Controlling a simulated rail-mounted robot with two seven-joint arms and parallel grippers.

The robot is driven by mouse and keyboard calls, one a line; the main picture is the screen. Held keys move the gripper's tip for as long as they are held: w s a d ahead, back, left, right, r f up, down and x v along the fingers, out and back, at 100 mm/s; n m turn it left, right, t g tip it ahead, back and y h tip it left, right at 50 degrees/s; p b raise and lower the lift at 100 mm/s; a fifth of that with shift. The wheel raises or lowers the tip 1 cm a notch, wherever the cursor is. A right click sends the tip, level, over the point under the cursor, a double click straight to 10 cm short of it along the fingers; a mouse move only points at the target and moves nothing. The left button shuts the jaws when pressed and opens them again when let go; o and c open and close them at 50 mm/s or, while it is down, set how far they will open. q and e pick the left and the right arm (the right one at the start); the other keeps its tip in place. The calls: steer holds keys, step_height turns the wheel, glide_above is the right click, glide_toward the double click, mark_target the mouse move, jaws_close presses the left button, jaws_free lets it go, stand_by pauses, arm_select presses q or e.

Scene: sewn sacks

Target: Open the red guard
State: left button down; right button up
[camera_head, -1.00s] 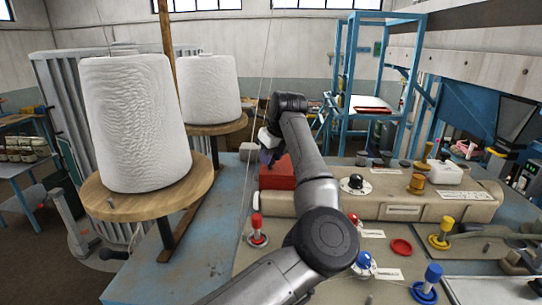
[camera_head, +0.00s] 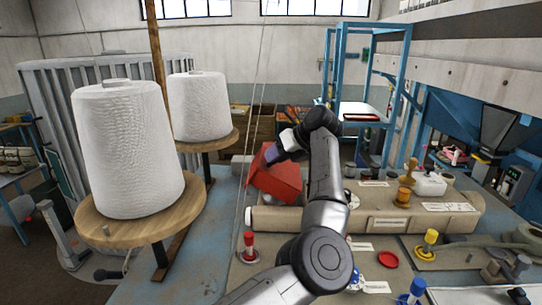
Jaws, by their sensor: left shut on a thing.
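The red guard (camera_head: 278,183) is a box-like cover at the left end of the beige machine housing. It is tilted, with its top left corner raised. My left arm reaches up from the bottom of the view and bends over behind the guard. My left gripper (camera_head: 273,154) is shut on the guard's upper edge; its fingertips are small and partly hidden. My right gripper is not in view.
Two white yarn cones (camera_head: 127,150) stand on round wooden discs (camera_head: 145,223) at the left. Red-topped (camera_head: 249,247), yellow (camera_head: 427,244) and blue (camera_head: 411,292) levers stand on the front panel. A thin thread runs upright left of the guard.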

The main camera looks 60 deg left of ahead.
arm_select(q)
steer(key=shift+w+d+r+g, duration=0.25)
steer(key=shift+w+r+g, duration=0.05)
steer(key=shift+r, duration=0.05)
steer(key=shift+y, duration=0.3)
steer(key=c, duration=0.8)
jaws_free()
steer(key=shift+w, duration=0.1)
steer(key=shift+w+d+r, duration=0.1)
steer(key=shift+d, duration=0.1)
steer(key=shift+p+v, duration=1.2)
steer(key=shift+v, duration=5.45)
